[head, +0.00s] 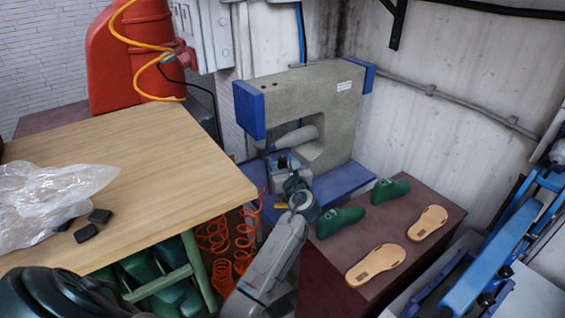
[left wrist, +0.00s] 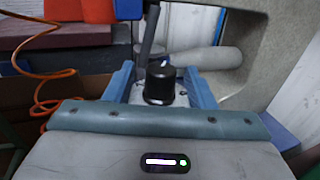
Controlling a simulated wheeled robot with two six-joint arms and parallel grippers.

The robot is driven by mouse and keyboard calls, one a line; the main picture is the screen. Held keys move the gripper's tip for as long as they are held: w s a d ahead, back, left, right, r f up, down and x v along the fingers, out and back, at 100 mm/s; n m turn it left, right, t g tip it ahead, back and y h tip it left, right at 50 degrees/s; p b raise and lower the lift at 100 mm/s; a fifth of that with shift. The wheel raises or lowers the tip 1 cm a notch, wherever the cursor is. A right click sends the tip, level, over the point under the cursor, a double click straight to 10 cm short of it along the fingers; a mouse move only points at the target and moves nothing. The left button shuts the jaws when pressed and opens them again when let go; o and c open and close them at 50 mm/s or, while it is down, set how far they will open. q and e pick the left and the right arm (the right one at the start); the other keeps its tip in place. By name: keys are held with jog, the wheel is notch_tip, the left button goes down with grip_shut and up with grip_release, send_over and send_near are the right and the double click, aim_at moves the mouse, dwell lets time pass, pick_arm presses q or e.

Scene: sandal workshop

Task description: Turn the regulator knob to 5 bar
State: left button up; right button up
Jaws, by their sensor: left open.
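The regulator knob (left wrist: 160,84) is a black ribbed cap with a small pale mark on its top, in the middle of the left wrist view. My left gripper (left wrist: 161,88) is open, with one blue finger on each side of the knob. A gap seems to show between knob and fingers; I cannot tell whether either touches. In the head view my left gripper (head: 287,174) is small, in front of the grey press (head: 318,95). No pressure scale is readable. My right gripper is not in view.
A wooden table (head: 150,150) with a plastic bag (head: 50,195) and black blocks stands on the left. A dark red bench with green lasts (head: 340,221) and tan soles (head: 376,264) is on the right. Orange coiled hose (head: 243,240) hangs beside my left arm.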

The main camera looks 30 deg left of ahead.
pick_arm(q)
jog(key=shift+c, duration=0.2)
jog(key=c, duration=0.9)
jog(key=shift+r+p, duration=0.15)
jog(key=shift+p, duration=0.3)
jog(key=m+t+h+p, duration=0.2)
jog(key=h+p, duration=0.1)
jog(key=shift+s+r+m+t+p, duration=0.1)
jog(key=shift+r+m+t+p, duration=0.05)
jog(key=shift+m+t+p, duration=0.2)
jog(key=shift+f+m+t+h, duration=0.2)
jog(key=shift+m+t+h, duration=0.15)
jog(key=shift+h, duration=0.15)
jog(key=shift+f+m+t+h, duration=0.15)
jog(key=shift+m+t+h, duration=0.4)
jog(key=shift+h, duration=0.25)
jog(key=o, duration=0.9)
jog(key=shift+o, duration=0.2)
